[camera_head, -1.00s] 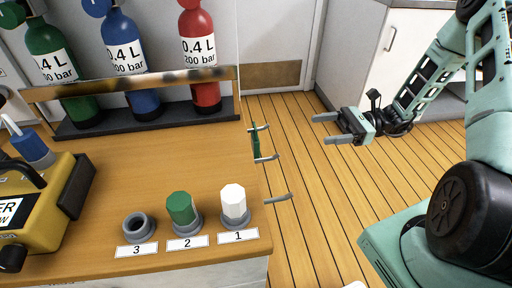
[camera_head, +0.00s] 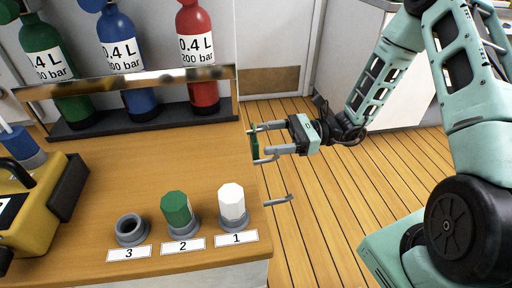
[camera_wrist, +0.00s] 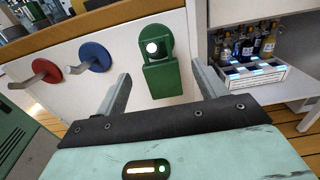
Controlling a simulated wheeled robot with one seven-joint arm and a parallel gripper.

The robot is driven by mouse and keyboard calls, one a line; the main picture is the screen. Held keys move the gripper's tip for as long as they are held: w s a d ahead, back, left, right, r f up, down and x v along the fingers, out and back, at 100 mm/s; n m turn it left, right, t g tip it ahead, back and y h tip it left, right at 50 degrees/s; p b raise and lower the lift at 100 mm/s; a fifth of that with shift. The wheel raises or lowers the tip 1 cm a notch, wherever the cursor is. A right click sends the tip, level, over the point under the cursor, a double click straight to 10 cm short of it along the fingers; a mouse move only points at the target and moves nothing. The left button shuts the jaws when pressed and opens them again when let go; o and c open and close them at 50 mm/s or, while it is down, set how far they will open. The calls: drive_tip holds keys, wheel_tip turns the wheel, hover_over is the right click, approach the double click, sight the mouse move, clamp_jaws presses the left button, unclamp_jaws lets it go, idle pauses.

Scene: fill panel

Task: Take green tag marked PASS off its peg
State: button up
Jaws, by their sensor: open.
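The green tag (camera_wrist: 166,82) hangs from a peg on the bench's side panel in the wrist view. The peg's bright round end (camera_wrist: 153,48) shows at the tag's top. No PASS lettering is readable. In the head view the tag is a thin green strip (camera_head: 255,145) at the bench's right edge. My gripper (camera_wrist: 161,70) is open, with one finger left of the tag and one right of it. I see no contact. In the head view my gripper (camera_head: 266,138) points left at the tag.
A blue-disc peg (camera_wrist: 95,57) and a red-disc peg (camera_wrist: 46,72) are empty on the same panel, left of the tag. A shelf with a bottle crate (camera_wrist: 252,75) is at the right. Green (camera_head: 176,209) and white (camera_head: 231,201) knobs stand on the bench top (camera_head: 130,185).

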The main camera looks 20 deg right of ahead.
sight(254, 142)
drive_tip(key=shift+w+a, duration=0.25)
drive_tip(key=shift+a, duration=0.95)
drive_tip(key=c, duration=1.1)
drive_tip(key=shift+o, duration=0.2)
